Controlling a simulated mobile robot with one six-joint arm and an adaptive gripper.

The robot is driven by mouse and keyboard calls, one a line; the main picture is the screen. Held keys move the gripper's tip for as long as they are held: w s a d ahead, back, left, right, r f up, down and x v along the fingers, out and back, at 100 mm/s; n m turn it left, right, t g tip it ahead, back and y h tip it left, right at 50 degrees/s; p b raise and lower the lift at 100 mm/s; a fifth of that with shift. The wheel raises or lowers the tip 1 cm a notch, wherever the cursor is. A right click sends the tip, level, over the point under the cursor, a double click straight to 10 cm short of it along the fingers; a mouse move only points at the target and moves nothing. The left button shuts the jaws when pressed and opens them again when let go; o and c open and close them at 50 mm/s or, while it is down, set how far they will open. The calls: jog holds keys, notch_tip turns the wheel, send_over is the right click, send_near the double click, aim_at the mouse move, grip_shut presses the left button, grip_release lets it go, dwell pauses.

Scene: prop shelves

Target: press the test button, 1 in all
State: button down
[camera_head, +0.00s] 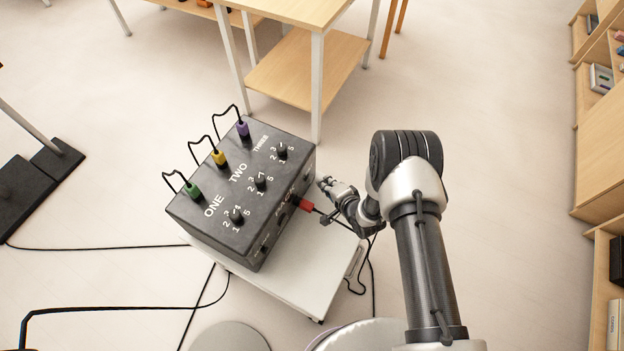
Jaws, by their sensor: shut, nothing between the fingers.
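A black box (205,232) sits on a small white cart. Its top carries a green plug (193,191), a yellow plug (219,157) and a purple plug (242,128), labelled ONE, TWO and THREE, each with a black cable loop. Three black dials (261,182) with numbers stand beside the labels. I cannot make out the test button; that face is dark and seen at a steep angle.
The white cart (300,265) has bare top in front of the box. A wooden table (300,65) stands close behind the box. Black cables run over the floor. Shelves (600,150) line the right edge. Open floor lies right of my arm.

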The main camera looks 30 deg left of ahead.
jog(key=shift+w+d, duration=0.15)
jog(key=shift+d, duration=1.1)
jog(key=shift+w+d, duration=0.1)
jog(key=shift+d, duration=1.1)
jog(key=w+d+r+n+t+h, duration=0.15)
jog(key=w+d+r, duration=0.25)
jog(key=r, duration=0.4)
jog(key=w+d+r+h, duration=0.2)
jog(key=w+d+r, duration=0.3)
jog(key=r, duration=0.3)
jog(key=w+d+r+t+h, duration=0.15)
jog(key=w+d+r, duration=0.25)
jog(key=r, duration=0.5)
jog(key=s+d+r+h, duration=0.4)
jog(key=d+r, duration=0.7)
jog(key=r, duration=0.2)
jog(key=s+d+r+n+g+h, duration=0.1)
jog(key=s+d+r+g, duration=0.1)
jog(key=s+d+r, duration=0.6)
jog(key=s+d+r+n+g, duration=0.1)
jog(key=s, duration=1)
jog(key=s+d+r, duration=0.1)
jog(key=s+d, duration=0.1)
jog(key=s, duration=0.9)
jog(key=shift+d+r+n+g, duration=0.15)
jog(key=shift+r+n+g, duration=0.1)
jog(key=shift+n+g, duration=0.15)
